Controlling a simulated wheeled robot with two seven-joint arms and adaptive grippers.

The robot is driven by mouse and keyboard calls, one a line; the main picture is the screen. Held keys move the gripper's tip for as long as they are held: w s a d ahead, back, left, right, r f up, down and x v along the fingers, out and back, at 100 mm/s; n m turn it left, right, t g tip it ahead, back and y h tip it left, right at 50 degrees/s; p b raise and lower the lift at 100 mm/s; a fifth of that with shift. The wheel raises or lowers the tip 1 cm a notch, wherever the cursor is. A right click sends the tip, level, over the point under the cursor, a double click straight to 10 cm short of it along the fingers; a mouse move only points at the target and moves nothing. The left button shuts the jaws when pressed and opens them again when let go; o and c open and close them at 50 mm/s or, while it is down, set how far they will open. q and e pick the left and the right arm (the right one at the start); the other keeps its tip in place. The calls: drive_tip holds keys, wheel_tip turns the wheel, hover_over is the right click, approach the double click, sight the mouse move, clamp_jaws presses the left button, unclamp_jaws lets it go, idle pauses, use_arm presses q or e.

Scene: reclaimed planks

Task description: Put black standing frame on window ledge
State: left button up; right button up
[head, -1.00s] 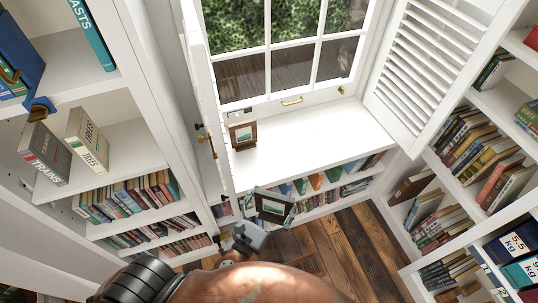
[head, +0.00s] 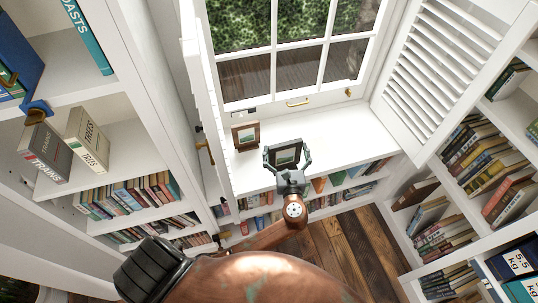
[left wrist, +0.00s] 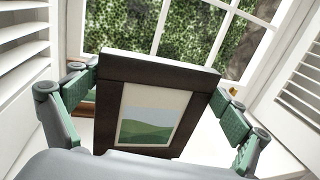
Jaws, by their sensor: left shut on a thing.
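The black standing frame (head: 286,155) holds a picture of green hills. My left gripper (head: 287,162) is shut on it, with a finger on each side. In the left wrist view the frame (left wrist: 152,103) is upright, slightly tilted, between the green finger pads of the gripper (left wrist: 155,98). The white window ledge (head: 340,133) lies below the window. The frame shows over the ledge's front part; I cannot tell whether its base touches the ledge. My right gripper is not in view.
A brown wooden frame (head: 245,135) stands at the left end of the ledge. The ledge to the right is clear. A louvred shutter (head: 435,80) is at the right, and bookshelves flank both sides. Books (head: 330,183) fill the shelf under the ledge.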

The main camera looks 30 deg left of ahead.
use_arm(q)
drive_tip(key=w+a+f+b, duration=0.3)
drive_tip(key=a+f, duration=0.6)
drive_tip(key=f, duration=0.2)
drive_tip(key=shift+b, duration=0.35)
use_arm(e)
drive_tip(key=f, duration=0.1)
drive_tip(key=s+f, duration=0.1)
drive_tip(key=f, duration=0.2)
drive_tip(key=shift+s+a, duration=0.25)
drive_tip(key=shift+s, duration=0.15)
use_arm(q)
drive_tip(key=shift+a+f, duration=0.1)
drive_tip(key=o, duration=1.3)
drive_tip(key=shift+f, duration=0.15)
drive_tip(key=shift+o, duration=1)
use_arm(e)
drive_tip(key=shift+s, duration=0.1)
use_arm(q)
drive_tip(key=p+v, duration=0.1)
drive_tip(key=v, duration=1.1)
drive_tip(key=shift+r, duration=0.25)
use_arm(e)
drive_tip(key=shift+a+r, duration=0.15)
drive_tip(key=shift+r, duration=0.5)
